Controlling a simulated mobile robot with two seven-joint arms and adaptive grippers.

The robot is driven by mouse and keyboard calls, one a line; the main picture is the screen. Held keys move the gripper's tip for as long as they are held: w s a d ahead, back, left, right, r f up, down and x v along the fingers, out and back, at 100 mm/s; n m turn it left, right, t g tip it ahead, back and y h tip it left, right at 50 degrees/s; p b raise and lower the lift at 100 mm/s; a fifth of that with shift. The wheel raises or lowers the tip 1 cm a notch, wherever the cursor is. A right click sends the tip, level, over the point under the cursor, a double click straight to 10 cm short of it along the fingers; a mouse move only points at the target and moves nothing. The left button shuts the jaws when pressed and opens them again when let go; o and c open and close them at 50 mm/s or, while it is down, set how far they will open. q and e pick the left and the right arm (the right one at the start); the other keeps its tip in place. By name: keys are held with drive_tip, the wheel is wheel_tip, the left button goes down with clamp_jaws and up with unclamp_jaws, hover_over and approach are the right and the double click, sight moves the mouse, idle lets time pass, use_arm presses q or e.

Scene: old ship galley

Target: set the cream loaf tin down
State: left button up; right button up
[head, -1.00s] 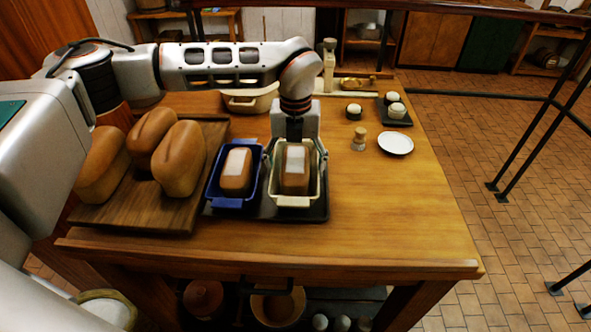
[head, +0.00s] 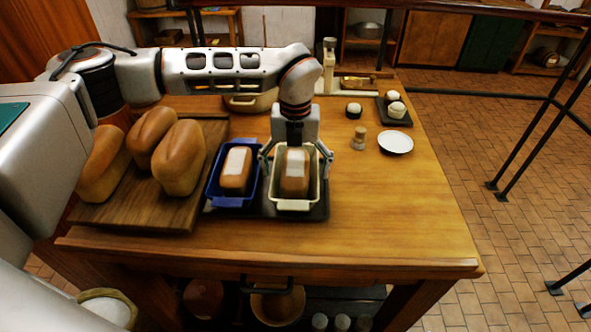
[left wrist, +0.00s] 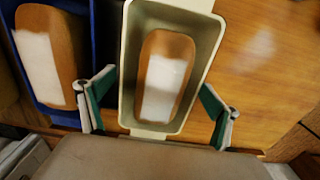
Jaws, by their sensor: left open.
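The cream loaf tin (head: 294,204) stands upright on a dark tray (head: 319,212) on the wooden table, with a brown loaf (head: 294,172) in it that has a white patch on top. My left gripper (head: 296,170) is open above the tin. Its fingers are on either side of the tin. In the left wrist view the tin (left wrist: 128,95) lies between the two spread green-padded fingers (left wrist: 160,108), with gaps at both sides. My right gripper is not in view.
A blue loaf tin (head: 236,202) with a loaf stands close on the left. A wooden board (head: 130,215) with three loaves is farther left. A wooden shaker (head: 358,139) and a white plate (head: 396,142) stand to the right. The table's front right is clear.

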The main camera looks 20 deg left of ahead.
use_arm(q)
wheel_tip(320, 180, up, 12)
drive_tip(key=shift+b, duration=0.3)
idle(0.5)
